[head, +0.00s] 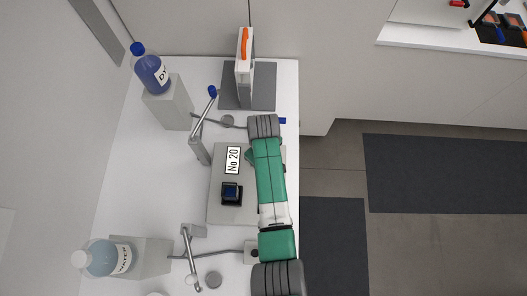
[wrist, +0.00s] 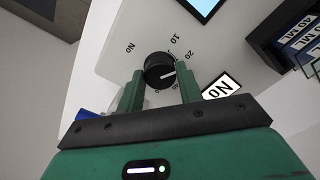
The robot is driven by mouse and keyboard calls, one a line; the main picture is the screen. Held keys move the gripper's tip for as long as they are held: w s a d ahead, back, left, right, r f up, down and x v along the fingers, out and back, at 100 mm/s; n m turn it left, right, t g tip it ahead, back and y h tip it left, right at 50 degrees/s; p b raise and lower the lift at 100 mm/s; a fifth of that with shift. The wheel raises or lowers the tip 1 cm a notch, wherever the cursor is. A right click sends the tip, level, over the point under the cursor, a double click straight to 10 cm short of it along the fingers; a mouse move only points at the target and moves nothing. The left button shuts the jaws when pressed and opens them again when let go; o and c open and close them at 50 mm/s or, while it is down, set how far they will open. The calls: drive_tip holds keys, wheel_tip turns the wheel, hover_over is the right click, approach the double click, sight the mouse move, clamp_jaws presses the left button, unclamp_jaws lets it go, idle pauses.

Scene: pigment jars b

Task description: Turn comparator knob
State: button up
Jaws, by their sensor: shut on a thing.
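The marks "No", "10" and "20" are readable; a lower mark is partly hidden by a finger. My gripper (wrist: 160,80) is shut on the knob, one green finger on each side. In the head view my arm covers the knob and the gripper tips.
Metal tap-like arms (head: 203,117) rise nearby. A white upright device with an orange handle (head: 245,62) stands at the back. The floor right of the bench is clear.

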drive_tip(key=m+p, duration=0.1)
drive_tip(key=m, duration=0.2)
drive_tip(key=shift+r+m, duration=0.1)
drive_tip(key=shift+m, duration=0.2)
drive_tip(key=shift+m+p, duration=0.65)
drive_tip(key=shift+m, duration=1.35)
drive_tip(key=o, duration=1)
wheel_tip(320, 180, up, 8)
drive_tip(key=shift+f, duration=0.15)
